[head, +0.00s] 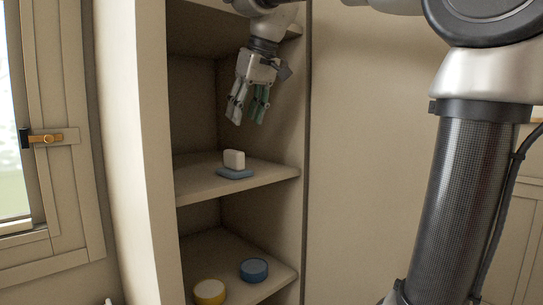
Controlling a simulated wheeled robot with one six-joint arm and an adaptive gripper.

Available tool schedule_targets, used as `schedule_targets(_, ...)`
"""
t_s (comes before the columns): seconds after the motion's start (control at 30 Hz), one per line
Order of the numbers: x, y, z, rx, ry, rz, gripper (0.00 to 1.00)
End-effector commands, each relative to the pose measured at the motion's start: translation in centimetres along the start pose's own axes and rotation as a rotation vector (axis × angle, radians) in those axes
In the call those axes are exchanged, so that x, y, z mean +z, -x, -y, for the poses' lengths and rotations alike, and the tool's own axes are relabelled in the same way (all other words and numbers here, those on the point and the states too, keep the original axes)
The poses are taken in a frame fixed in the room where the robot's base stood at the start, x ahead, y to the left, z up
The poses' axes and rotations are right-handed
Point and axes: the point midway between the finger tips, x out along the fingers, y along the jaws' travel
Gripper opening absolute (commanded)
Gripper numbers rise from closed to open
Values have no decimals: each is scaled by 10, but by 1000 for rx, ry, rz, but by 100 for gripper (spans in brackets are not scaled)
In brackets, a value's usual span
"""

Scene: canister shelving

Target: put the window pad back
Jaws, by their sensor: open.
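What looks like the window pad is a small white block (234,160) resting on a flat blue-grey piece (235,173). I cannot tell whether the two are one thing. They are on the middle shelf (272,176) of a tall narrow shelving unit, near its front. My gripper (247,118) is above the block, inside the shelf bay, pointing down. Its fingers are apart and empty, with a clear gap between the fingertips and the block.
A blue round canister (254,270) and a yellow round canister (209,292) stand on the lower shelf. An upper shelf is close to my wrist. The unit's side walls bound the bay. A window with a brass handle (47,138) is at the left.

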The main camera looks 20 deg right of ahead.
Motion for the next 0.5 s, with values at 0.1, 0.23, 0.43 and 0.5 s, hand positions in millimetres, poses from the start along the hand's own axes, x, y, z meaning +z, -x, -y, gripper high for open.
schedule_targets(0.1, 10, -1, -5, 5, -11, 3, 46)
schedule_targets(0.23, 68, -17, -27, 30, -67, 13, 46)
schedule_targets(0.43, 213, -69, -56, 85, -200, 32, 46)
schedule_targets(0.5, 256, -89, -59, 100, -236, 38, 46)
